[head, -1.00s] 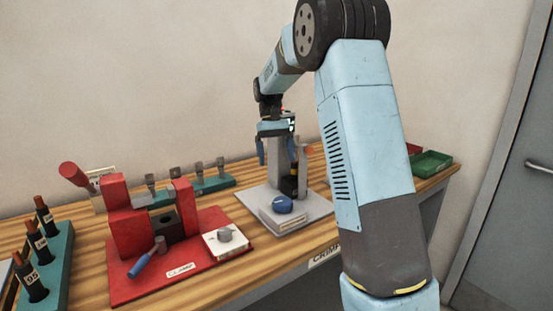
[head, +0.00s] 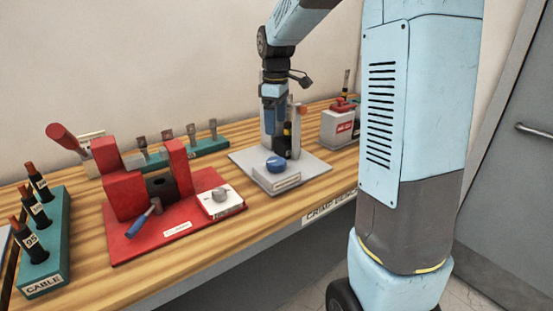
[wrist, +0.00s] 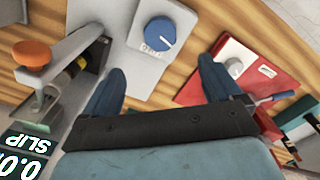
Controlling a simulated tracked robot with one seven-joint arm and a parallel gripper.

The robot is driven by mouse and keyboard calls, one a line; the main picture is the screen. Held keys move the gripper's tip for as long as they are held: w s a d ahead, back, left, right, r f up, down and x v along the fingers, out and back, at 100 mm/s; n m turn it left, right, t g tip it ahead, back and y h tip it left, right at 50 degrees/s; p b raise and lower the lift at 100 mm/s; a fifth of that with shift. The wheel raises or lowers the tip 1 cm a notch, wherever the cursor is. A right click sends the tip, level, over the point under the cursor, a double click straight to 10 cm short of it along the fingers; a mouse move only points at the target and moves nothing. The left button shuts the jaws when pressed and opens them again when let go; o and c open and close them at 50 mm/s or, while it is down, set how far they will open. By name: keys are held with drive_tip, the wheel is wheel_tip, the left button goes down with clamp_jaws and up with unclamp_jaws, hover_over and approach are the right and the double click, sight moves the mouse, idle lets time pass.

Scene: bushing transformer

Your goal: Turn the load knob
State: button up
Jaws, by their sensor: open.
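The blue round knob (head: 276,164) with a white pointer mark is on the sloped front block of a grey test stand (head: 240,157). In the wrist view the knob (wrist: 159,32) is whole, and small print beside it is hard to read. My gripper (head: 274,130) points down above and just behind the knob in the head view. In the wrist view its two blue fingers (wrist: 162,70) are spread and empty, with the knob beyond their tips, apart from them. The head view does not clearly show the height gap.
A red crimp fixture (head: 125,233) with a blue-handled lever and a grey knob (head: 219,194) stands left of the stand. The stand's post with an orange knob (wrist: 32,53) and a SLIP display (wrist: 25,155) are close left in the wrist view. A grey-and-red box (head: 337,127) stands behind right.

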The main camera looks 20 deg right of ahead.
sight(276, 160)
wheel_tip(276, 160, down, 13)
drive_tip(key=shift+f, duration=0.2)
idle(0.4)
drive_tip(key=shift+d, duration=0.1)
drive_tip(key=c, duration=1)
drive_tip(key=shift+c, duration=0.2)
drive_tip(key=shift+m, duration=0.3)
